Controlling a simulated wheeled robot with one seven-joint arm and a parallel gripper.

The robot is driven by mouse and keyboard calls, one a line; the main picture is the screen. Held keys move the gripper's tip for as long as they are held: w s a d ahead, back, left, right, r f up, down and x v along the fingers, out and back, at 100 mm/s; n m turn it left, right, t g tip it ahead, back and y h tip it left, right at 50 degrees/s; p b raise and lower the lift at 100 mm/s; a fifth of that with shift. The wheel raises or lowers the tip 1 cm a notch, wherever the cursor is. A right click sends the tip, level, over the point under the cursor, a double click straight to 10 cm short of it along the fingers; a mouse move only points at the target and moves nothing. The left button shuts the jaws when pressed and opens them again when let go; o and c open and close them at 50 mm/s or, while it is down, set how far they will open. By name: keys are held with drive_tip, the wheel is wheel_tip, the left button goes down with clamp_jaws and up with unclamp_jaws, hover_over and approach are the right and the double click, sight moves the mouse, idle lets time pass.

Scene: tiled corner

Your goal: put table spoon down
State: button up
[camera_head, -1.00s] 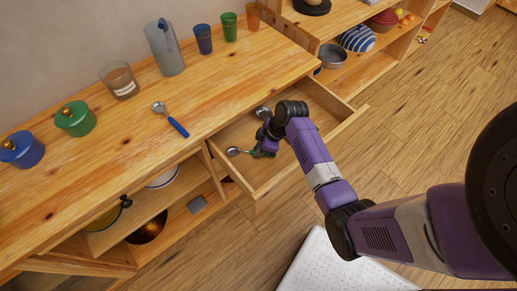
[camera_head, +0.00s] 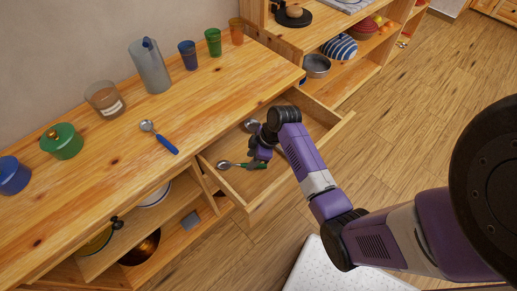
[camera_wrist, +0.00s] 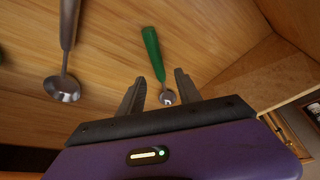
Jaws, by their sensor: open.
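My gripper (camera_wrist: 160,88) is open, inside the pulled-out drawer (camera_head: 290,178). In the wrist view, a spoon with a green handle (camera_wrist: 152,50) has its metal bowl between my fingertips, with gaps on both sides. A grey-handled spoon (camera_wrist: 67,30) lies left of my fingers. In the head view, a green-handled spoon (camera_head: 226,165) lies on the drawer floor by my gripper (camera_head: 252,160). Another spoon bowl (camera_head: 250,125) shows farther back, its handle hidden by my arm. I cannot tell which is the table spoon.
A blue-handled spoon (camera_head: 160,137) lies on the wooden counter (camera_head: 120,180). A grey pitcher (camera_head: 150,68), coloured cups, a candle glass (camera_head: 104,99) and lidded pots stand along it. The drawer's wooden walls surround my gripper. The floor to the right is open.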

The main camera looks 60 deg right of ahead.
drive_tip(key=v, duration=0.9)
drive_tip(key=shift+r, duration=0.1)
